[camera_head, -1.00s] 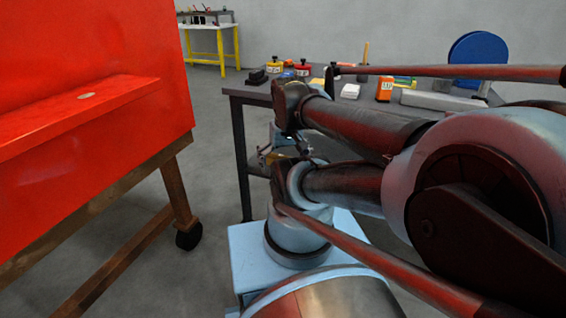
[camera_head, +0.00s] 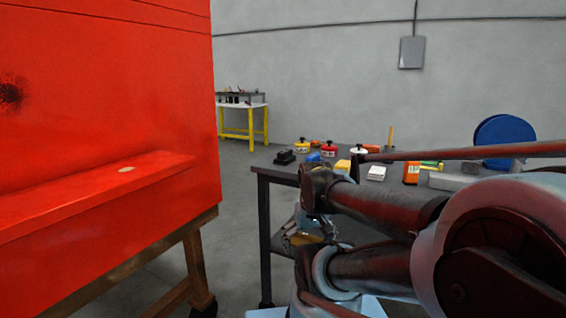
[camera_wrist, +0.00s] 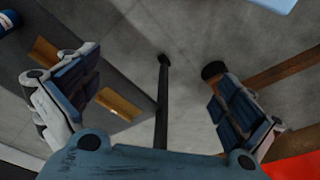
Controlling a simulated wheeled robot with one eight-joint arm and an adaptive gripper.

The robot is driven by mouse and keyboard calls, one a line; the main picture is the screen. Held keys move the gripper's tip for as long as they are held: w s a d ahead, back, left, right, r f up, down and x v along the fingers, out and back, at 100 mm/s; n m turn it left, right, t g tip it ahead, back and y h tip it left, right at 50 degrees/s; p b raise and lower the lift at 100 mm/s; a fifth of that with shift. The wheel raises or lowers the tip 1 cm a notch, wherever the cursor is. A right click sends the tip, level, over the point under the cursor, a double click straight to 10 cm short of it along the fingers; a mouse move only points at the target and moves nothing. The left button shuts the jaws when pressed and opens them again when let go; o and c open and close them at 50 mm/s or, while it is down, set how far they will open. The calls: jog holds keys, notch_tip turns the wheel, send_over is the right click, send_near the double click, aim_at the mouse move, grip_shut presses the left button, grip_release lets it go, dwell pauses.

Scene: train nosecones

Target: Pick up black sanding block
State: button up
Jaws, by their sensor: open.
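A dark black block (camera_head: 285,157), which looks like the black sanding block, lies at the left end of the grey table (camera_head: 283,172). My gripper (camera_head: 305,236) is partly hidden by my arm in the head view and hangs in front of the table, below its top. In the wrist view my gripper (camera_wrist: 158,98) has its two fingers wide apart with nothing between them. The black block is not seen in the wrist view.
Yellow and red containers (camera_head: 328,150), a blue item (camera_head: 313,157), a white block (camera_head: 376,173) and an orange box (camera_head: 411,172) share the tabletop. A red panel (camera_head: 110,120) on a wooden stand (camera_head: 195,262) fills the left. A table leg (camera_wrist: 162,105) shows between my fingers.

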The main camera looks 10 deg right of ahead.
dwell(0.3)
notch_tip(320, 180, up, 31)
jog(key=m+y, duration=0.4)
jog(key=m, duration=2.1)
send_over(286, 151)
jog(key=s+d, duration=0.3)
jog(key=d, duration=0.2)
jog(key=shift+t, duration=0.3)
jog(key=x, duration=1.6)
jog(key=shift+s+f, duration=0.1)
jog(key=shift+f, duration=0.2)
jog(key=c, duration=1.1)
